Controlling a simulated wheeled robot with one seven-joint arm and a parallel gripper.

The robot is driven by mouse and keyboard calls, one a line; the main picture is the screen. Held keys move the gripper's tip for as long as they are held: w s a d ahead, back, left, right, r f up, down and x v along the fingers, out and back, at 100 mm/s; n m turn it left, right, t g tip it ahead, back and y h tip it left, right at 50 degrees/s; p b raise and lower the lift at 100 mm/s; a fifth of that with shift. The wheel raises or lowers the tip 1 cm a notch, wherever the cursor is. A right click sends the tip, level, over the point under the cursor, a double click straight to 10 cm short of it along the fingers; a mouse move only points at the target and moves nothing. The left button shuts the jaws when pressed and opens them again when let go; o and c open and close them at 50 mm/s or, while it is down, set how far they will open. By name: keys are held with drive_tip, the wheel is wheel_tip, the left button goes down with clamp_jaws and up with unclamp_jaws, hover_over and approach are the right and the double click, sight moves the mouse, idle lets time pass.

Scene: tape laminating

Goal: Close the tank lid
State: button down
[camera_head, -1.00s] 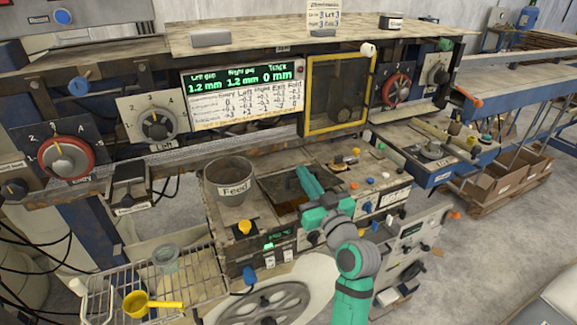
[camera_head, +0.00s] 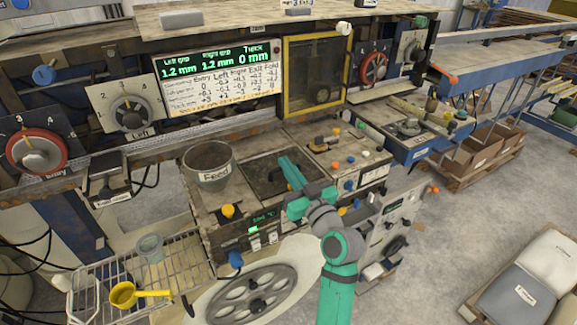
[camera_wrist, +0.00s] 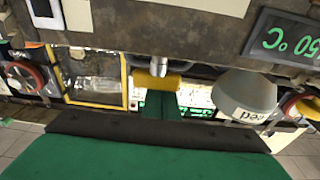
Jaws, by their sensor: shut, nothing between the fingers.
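The tank lid (camera_head: 262,181) is a dark, worn square panel on top of the feed unit, right of the grey cup marked Feed. In the head view it looks flat over the tank opening, though my arm covers its right part. My gripper (camera_head: 285,163) is shut and empty, over the lid's right side; contact cannot be told. In the wrist view, which is upside down, my green gripper (camera_wrist: 160,107) fills the bottom, and the lid is not clearly made out.
The Feed cup (camera_head: 209,168) stands left of the lid. Small knobs and levers (camera_head: 335,147) stand right of it. A yellow-framed window (camera_head: 318,75) is behind. A wire rack (camera_head: 188,265) with a yellow ladle (camera_head: 124,295) is at lower left.

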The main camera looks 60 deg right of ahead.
drive_tip(key=v, duration=1)
drive_tip(key=shift+s+a, duration=0.2)
drive_tip(key=shift+s, duration=0.1)
drive_tip(key=shift+f, duration=0.1)
